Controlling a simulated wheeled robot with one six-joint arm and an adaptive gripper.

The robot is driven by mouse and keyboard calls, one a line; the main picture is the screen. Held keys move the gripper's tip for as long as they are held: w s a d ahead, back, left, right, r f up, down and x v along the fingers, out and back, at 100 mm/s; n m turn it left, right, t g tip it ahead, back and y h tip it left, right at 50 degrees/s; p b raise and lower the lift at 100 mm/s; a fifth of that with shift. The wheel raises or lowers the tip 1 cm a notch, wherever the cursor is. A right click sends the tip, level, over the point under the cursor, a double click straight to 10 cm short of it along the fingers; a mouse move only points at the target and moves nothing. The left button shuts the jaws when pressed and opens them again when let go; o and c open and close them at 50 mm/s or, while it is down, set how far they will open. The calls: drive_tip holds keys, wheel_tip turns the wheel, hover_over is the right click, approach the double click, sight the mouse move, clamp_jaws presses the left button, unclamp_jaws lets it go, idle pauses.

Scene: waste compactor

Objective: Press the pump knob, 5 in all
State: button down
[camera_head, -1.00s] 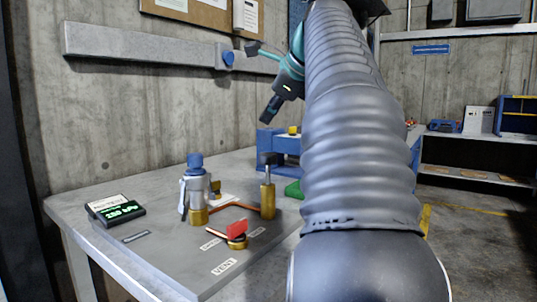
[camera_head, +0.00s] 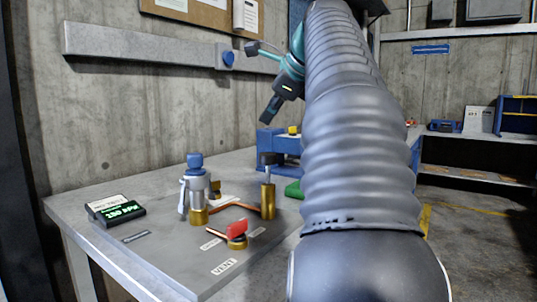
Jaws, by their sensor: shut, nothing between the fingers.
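The pump has a black knob (camera_head: 270,158) on a thin rod above an upright brass cylinder (camera_head: 268,201), towards the right of the grey table. A length of rod shows between knob and cylinder. My gripper (camera_head: 268,117) is shut and empty, pointing down. In the picture it is just above the knob, with a gap between them; its exact distance in depth is hard to tell. A small display (camera_head: 116,210) with green digits lies at the table's left; its number is hard to read.
A valve with a blue cap (camera_head: 195,161) stands left of the pump. A red lever (camera_head: 237,227) sits in front, near a VENT label (camera_head: 223,267). A blue machine (camera_head: 278,141) stands behind the knob. My arm hides the right side.

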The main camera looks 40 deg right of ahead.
drive_tip(key=shift+f, duration=0.1)
drive_tip(key=shift+w, duration=0.35)
drive_tip(key=shift+w+d+r+n, duration=0.15)
drive_tip(key=shift+w+r+n, duration=0.1)
drive_tip(key=shift+r+n, duration=0.05)
drive_tip(key=r+n, duration=0.1)
drive_tip(key=n, duration=0.4)
drive_tip(key=r+n, duration=0.1)
drive_tip(key=n, duration=0.4)
drive_tip(key=s+r+n+h, duration=0.1)
drive_tip(key=n, duration=0.5)
drive_tip(key=shift+s+r, duration=0.1)
drive_tip(key=shift+r, duration=0.1)
drive_tip(key=b, duration=0.2)
hover_over(270, 154)
wheel_tip(270, 154, down, 8)
drive_tip(key=shift+r, duration=0.25)
drive_tip(key=shift+f+b, duration=0.5)
drive_tip(key=shift+f, duration=0.2)
